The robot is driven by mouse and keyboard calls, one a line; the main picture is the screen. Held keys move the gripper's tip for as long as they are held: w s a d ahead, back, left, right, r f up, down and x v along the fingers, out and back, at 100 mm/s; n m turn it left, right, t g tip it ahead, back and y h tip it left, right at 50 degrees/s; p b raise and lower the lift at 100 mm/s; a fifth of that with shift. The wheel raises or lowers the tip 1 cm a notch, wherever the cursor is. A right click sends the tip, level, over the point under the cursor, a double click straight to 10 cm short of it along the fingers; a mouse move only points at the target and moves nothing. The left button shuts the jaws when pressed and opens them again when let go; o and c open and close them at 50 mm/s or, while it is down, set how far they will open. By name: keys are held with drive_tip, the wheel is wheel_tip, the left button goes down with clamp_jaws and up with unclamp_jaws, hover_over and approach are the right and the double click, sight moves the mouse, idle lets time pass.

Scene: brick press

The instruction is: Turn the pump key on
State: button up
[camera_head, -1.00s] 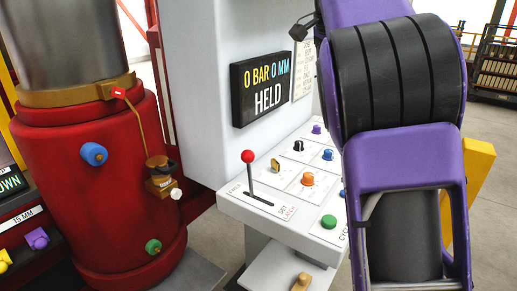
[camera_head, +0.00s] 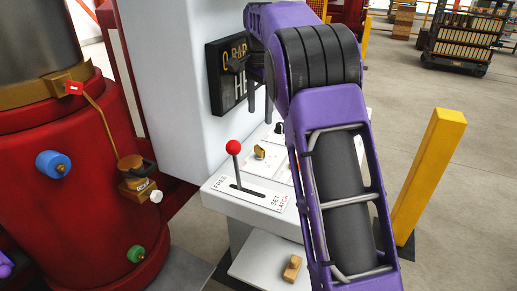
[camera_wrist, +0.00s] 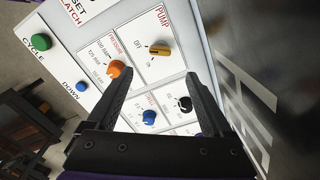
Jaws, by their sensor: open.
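The pump key (camera_wrist: 159,49) is a yellow-brown key-shaped switch on a white plate marked PUMP, with OFF and another label beside it, in the wrist view. In the head view the key (camera_head: 260,151) sits on the console behind the red-knobbed lever. My gripper (camera_wrist: 152,75) is open and empty over the control panel. Its two dark fingers point toward the pump plate, and the key lies a little beyond and between the tips. In the head view the fingers (camera_head: 260,100) show partly in front of the display, with my arm hiding much of the panel.
An orange knob (camera_wrist: 116,69), a black knob (camera_wrist: 183,104), a blue knob (camera_wrist: 149,117) and a green button (camera_wrist: 41,41) are close by. The lever (camera_head: 233,147) rises from the console's left part. A yellow post (camera_head: 428,178) stands right; floor beyond is open.

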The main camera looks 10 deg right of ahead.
sight(259, 147)
wheel_tip(259, 147, down, 12)
drive_tip(key=shift+f+b, duration=0.1)
drive_tip(key=shift+b, duration=0.95)
clamp_jaws()
